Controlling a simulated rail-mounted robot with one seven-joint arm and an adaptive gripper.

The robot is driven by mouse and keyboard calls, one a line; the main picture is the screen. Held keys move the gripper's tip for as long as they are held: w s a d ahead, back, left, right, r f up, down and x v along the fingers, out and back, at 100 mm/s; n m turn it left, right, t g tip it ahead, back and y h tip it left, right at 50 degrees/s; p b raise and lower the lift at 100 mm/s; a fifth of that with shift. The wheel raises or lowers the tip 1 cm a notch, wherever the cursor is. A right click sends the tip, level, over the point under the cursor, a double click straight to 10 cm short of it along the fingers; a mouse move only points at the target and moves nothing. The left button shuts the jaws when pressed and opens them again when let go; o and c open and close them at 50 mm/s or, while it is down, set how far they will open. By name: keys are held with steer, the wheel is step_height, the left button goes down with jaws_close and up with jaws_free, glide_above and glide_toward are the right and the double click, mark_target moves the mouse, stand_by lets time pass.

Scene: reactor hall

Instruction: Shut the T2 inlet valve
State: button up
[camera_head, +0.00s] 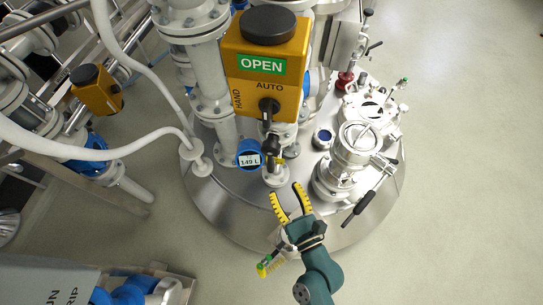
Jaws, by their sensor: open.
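A yellow valve actuator box (238,75) with a black domed cap stands over the vessel, upper centre. Its green sign (261,65) reads OPEN. A black selector knob (269,106) sits on its face, with AUTO above it and HAND to its left. No T2 label is readable, so I cannot tell if this is the T2 inlet valve. My gripper (287,191) is open, with yellow-edged fingers pointing up the picture. It shows below the actuator and below a small fitting (275,172) on the vessel top. Nothing is between its fingers.
A steel vessel lid (225,205) carries a blue-ringed gauge (249,159) reading 149 L and a clamped hatch (357,150) at right. Another yellow actuator (101,95) stands left. White hoses (110,153) cross the left side. Floor at right (470,150) is clear.

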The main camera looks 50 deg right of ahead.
mark_target(272, 166)
steer(key=p+x, duration=0.1)
steer(key=x, duration=0.9)
steer(key=shift+w+d, duration=0.1)
jaws_close()
